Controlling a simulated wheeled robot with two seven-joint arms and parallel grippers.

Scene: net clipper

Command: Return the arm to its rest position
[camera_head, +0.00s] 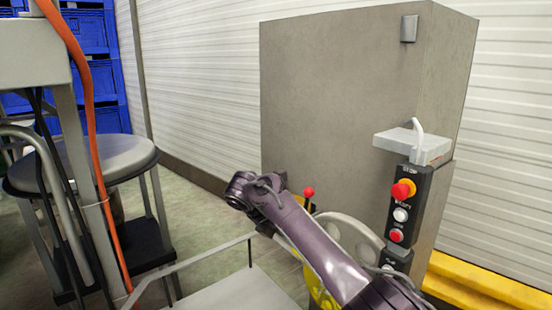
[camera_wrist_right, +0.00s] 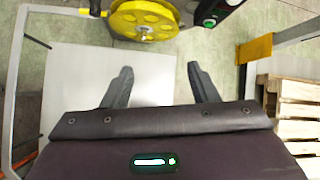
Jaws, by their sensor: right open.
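My right arm (camera_head: 315,240) shows in the head view as a dark purple link, running from the lower right up and left to a rounded dark joint. Its gripper cannot be made out there. In the right wrist view my right gripper (camera_wrist_right: 158,66) is open, with two dark fingers apart and nothing between them. A pale grey flat platform (camera_wrist_right: 75,75) lies below the fingers. My left arm and gripper are not in view.
A grey cabinet (camera_head: 330,100) and a control box with red and white buttons (camera_head: 401,215) stand close to the arm. A yellow wheel (camera_wrist_right: 143,18) lies ahead of the fingers. Wooden pallets (camera_wrist_right: 295,105) are at right. A round-topped stand (camera_head: 120,160) is at left.

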